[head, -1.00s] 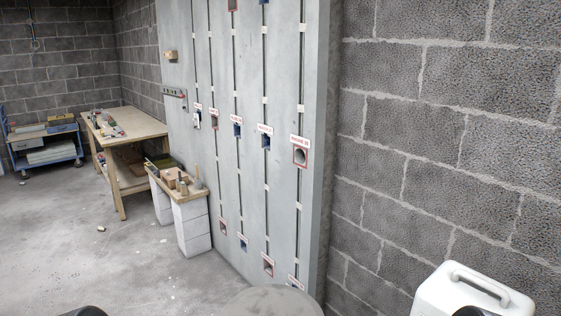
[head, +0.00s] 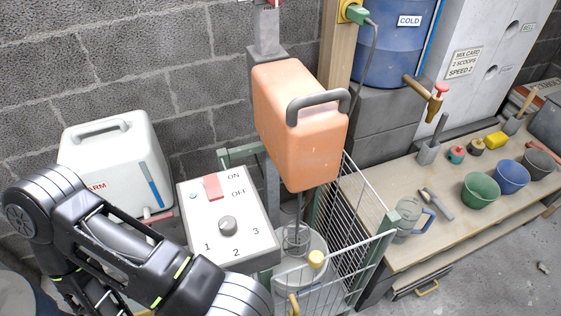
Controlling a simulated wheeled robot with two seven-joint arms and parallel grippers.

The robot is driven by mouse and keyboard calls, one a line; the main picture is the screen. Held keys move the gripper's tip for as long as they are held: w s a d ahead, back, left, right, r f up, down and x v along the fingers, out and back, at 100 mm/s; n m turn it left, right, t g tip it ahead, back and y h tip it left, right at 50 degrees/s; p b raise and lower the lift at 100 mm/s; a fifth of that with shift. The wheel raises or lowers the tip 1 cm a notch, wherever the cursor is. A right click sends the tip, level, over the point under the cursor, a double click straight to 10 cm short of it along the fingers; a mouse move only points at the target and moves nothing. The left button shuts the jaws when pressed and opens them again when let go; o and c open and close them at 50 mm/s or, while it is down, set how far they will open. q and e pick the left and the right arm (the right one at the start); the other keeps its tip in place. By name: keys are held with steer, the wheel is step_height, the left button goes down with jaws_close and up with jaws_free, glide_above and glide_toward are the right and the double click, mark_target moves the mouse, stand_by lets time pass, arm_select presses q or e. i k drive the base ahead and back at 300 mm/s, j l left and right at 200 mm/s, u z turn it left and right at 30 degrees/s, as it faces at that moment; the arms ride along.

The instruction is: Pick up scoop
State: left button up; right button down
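A small grey tool with a dark handle (head: 436,204), which may be the scoop, lies on the wooden bench (head: 405,262), between a clear measuring jug (head: 409,218) and a green bucket (head: 480,190). I cannot tell its exact shape. A grey holder (head: 428,153) with a dark handle sticking up stands farther back on the bench. A dark arm of mine crosses the lower left of the head view, in front of the switch box. Neither gripper shows.
An orange mixer (head: 300,110) stands over a wire-mesh cage (head: 365,245), between my arm and the bench. A switch box (head: 228,222) and a white canister (head: 115,160) are left. Blue and grey buckets (head: 511,176) (head: 540,160) and a blue tap barrel (head: 395,45) are right.

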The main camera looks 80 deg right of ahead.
mark_target(430, 198)
steer(key=u, duration=0.5)
steer(key=k+j+u, duration=0.1)
steer(key=u, duration=0.35)
steer(key=k+u, duration=0.1)
steer(key=u, duration=0.4)
steer(key=j+u, duration=0.15)
steer(key=u, duration=0.35)
steer(key=k+j+u, duration=0.1)
steer(key=j+u, duration=0.2)
steer(key=u, duration=0.15)
steer(key=j+z, duration=0.2)
steer(key=z, duration=1.3)
steer(key=k+z, duration=0.1)
steer(key=z, duration=1.2)
steer(key=l+z, duration=0.1)
steer(key=z, duration=0.55)
steer(key=l+z, duration=0.1)
steer(key=z, duration=0.55)
steer(key=l+z, duration=0.1)
steer(key=z, duration=0.55)
steer(key=l+z, duration=0.1)
steer(key=z, duration=1.2)
steer(key=l+u, duration=0.1)
steer(key=u, duration=2.5)
